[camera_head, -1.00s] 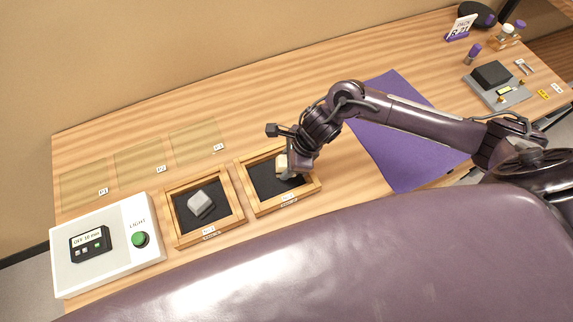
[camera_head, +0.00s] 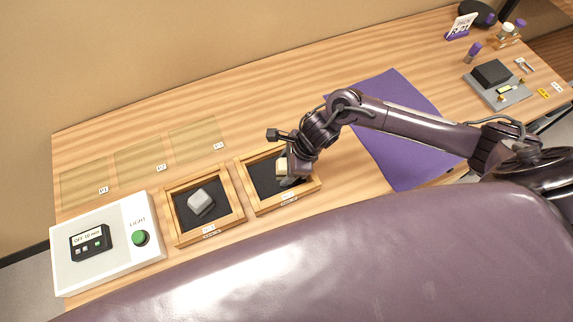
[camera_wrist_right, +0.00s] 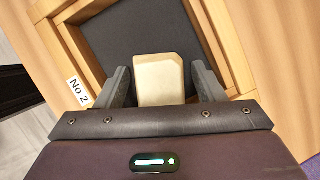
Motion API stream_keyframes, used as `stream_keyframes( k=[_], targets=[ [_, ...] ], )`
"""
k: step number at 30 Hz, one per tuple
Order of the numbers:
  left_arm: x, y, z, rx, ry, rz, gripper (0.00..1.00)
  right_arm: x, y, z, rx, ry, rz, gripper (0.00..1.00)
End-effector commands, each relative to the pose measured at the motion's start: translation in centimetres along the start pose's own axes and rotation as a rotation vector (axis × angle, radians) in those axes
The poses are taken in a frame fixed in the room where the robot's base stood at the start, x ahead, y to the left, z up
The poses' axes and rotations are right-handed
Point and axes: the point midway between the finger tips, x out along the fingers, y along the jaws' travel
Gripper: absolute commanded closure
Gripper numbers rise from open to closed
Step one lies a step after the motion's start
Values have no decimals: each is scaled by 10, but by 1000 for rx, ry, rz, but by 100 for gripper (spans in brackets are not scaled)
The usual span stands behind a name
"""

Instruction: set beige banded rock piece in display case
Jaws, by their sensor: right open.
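The beige rock piece (camera_wrist_right: 160,78) lies in the right-hand wooden display case (camera_head: 246,174), which has a dark lining; the wrist view shows a "No 2" label on its frame. In the head view the beige piece (camera_head: 281,167) is partly hidden by my right gripper (camera_head: 288,180). In the wrist view my right gripper (camera_wrist_right: 160,88) is open, with one finger on each side of the piece and a visible gap at both sides. Banding on the piece cannot be made out. My left gripper is not in view.
A second wooden case (camera_head: 175,222) to the left holds a grey rock (camera_head: 201,202). A white light box (camera_head: 78,272) stands at the far left. Marked pads P1 to P3 lie behind. A purple mat (camera_head: 400,172) lies right, under my arm.

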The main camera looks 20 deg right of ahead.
Motion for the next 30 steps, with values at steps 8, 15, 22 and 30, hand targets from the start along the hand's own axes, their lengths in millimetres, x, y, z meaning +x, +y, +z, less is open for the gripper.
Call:
stream_keyframes(
  k=[8,15,22,30],
  targets=[
    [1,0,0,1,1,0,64,-24,-2,1,-4,-1,-4,38],
    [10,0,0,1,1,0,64,-76,-2,0,-4,-1,-5,38],
    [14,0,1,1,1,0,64,-112,-1,0,-2,0,-3,38],
    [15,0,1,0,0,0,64,-123,0,1,0,1,0,38]
  ],
)
